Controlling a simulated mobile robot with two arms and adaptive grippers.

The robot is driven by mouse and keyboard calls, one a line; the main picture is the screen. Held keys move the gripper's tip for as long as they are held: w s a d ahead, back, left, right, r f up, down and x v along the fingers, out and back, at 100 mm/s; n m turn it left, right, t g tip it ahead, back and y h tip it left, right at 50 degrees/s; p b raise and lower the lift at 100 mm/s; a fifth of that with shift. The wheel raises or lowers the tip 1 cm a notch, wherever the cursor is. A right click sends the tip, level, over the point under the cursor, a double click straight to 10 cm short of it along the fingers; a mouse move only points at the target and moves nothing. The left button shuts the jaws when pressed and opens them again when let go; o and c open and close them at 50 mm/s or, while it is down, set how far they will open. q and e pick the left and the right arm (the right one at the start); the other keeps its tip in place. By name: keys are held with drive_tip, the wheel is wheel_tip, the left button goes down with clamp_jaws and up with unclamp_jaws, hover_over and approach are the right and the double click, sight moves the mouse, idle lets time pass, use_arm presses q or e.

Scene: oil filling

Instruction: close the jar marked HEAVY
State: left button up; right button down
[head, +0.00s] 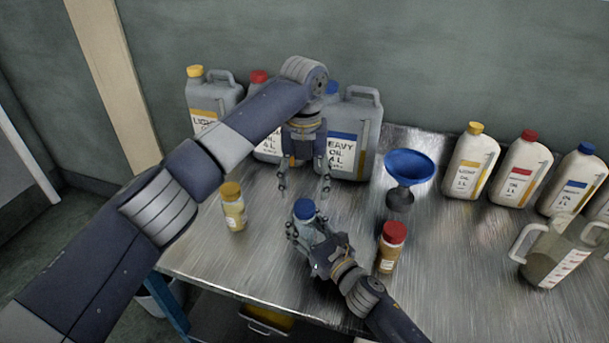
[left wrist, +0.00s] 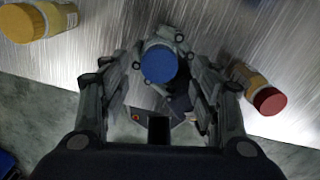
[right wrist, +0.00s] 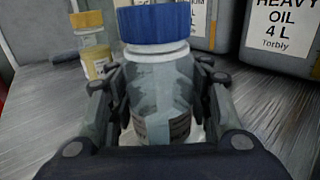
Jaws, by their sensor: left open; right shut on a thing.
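A small jar with a blue lid (head: 304,209) stands on the metal table, held around its body by my right gripper (head: 313,243). In the right wrist view the jar (right wrist: 160,90) is upright between the fingers, with its blue lid (right wrist: 155,23) on top; I cannot tell how tight the lid is. Its label is not readable. My left gripper (head: 304,187) is open and empty, pointing down above the jar. In the left wrist view the blue lid (left wrist: 158,64) lies between and beyond the open fingers.
A yellow-lidded jar (head: 233,207) stands left and a red-lidded jar (head: 390,247) right. Large oil cans, including HEAVY OIL 4 L (head: 350,135), stand behind. A blue funnel (head: 409,167), several white bottles (head: 474,165) and a clear jug (head: 552,255) are to the right.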

use_arm(q)
drive_tip(key=n, duration=0.5)
drive_tip(key=shift+r, duration=0.15)
drive_tip(key=n, duration=0.3)
drive_tip(key=shift+s+r, duration=0.1)
drive_tip(key=n, duration=0.6)
drive_tip(key=shift+r+n, duration=0.2)
drive_tip(key=shift+n, duration=0.2)
drive_tip(key=n, duration=0.6)
drive_tip(key=shift+s+r, duration=0.1)
drive_tip(key=shift+r, duration=0.1)
drive_tip(key=n, duration=0.6)
drive_tip(key=shift+r+n, duration=0.2)
drive_tip(key=shift+n, duration=0.2)
drive_tip(key=n, duration=0.4)
drive_tip(key=shift+r+n, duration=0.15)
drive_tip(key=shift+n, duration=0.25)
drive_tip(key=n, duration=0.4)
drive_tip(key=shift+s+r+n, duration=0.1)
drive_tip(key=shift+n, duration=0.3)
drive_tip(key=n, duration=0.4)
drive_tip(key=shift+r+n, duration=0.15)
drive_tip(key=shift+n, duration=0.25)
drive_tip(key=n, duration=0.4)
drive_tip(key=shift+s+r+n, duration=0.1)
drive_tip(key=shift+r+n, duration=0.05)
drive_tip(key=shift+n, duration=0.25)
